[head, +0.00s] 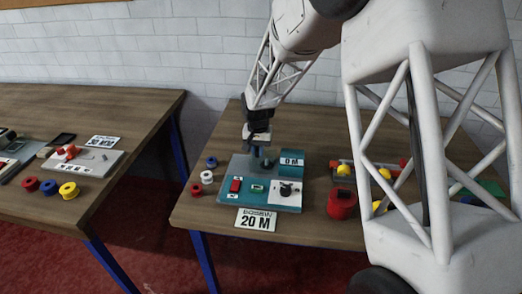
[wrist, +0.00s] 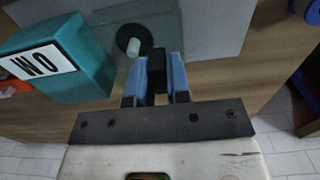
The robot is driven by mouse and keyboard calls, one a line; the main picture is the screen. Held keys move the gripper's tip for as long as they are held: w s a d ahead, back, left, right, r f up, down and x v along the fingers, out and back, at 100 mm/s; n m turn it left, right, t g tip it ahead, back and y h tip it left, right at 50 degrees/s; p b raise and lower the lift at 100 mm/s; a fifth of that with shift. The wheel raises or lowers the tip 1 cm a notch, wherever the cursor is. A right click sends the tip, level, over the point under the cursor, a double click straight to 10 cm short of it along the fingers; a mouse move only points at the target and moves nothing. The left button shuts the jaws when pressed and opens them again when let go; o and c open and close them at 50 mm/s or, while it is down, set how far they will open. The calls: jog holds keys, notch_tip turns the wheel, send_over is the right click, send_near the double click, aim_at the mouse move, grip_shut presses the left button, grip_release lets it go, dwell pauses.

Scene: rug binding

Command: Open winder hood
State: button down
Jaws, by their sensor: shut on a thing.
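The teal winder (head: 228,185) stands on the right-hand table, with a red switch, a black knob and a "0 M" box on its panel. In the wrist view the box (wrist: 85,85) is at the left. A clear pane, apparently the winder hood (wrist: 105,22), lies over a black disc with a pale spindle (wrist: 140,46). My gripper (head: 258,152) is at the back of the winder. In the wrist view its blue fingers (wrist: 159,72) are shut on a small black block, apparently the hood's handle. How far the hood is tilted cannot be told.
A "20 M" bobbin card (head: 257,219) lies in front of the winder. Blue, red and white spools (head: 207,177) stand to its left, a red pot (head: 342,203) to its right. My arm covers the table's right side. Another table (head: 130,115) stands at the left across a gap.

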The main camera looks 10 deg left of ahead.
jog(key=a, duration=0.7)
jog(key=c, duration=1.1)
grip_release()
jog(key=shift+r, duration=0.2)
jog(key=shift+r, duration=3.75)
jog(key=shift+d, duration=0.1)
